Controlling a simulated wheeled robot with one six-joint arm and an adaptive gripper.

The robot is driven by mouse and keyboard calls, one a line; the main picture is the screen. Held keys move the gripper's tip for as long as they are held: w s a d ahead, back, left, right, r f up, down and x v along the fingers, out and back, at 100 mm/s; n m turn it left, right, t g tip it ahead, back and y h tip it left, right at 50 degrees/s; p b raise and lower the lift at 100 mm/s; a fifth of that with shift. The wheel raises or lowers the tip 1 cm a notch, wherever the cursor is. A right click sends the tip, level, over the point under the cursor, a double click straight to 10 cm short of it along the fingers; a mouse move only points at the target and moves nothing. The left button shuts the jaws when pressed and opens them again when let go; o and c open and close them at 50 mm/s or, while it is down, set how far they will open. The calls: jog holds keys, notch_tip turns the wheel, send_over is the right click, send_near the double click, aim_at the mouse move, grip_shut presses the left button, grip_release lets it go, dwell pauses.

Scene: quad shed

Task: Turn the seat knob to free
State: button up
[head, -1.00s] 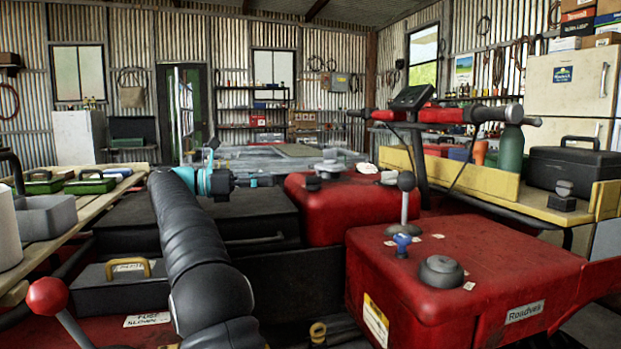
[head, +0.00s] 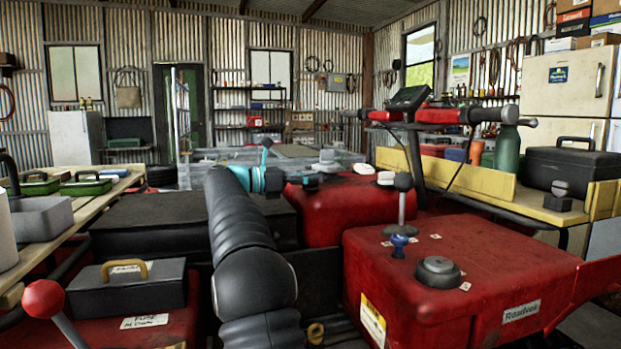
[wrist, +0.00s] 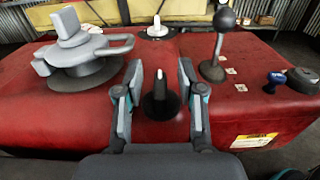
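A black knob (wrist: 162,103) with a white line on its upright grip stands on a red housing in the wrist view. No readable label shows which knob is the seat knob. My gripper (wrist: 160,76) is open, with one finger on each side of this black knob in the picture. A gap shows on both sides, and I see no contact. In the head view my gripper (head: 292,182) is at the left edge of the rear red housing (head: 352,212), and it largely hides the black knob.
A grey valve-like handle (wrist: 80,48) stands left of the fingers, and a white-topped knob (wrist: 157,31) behind. A ball-topped lever (wrist: 218,45), a blue knob (wrist: 275,82) and a round dark knob (wrist: 302,79) are to the right.

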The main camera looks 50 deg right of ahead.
grip_shut()
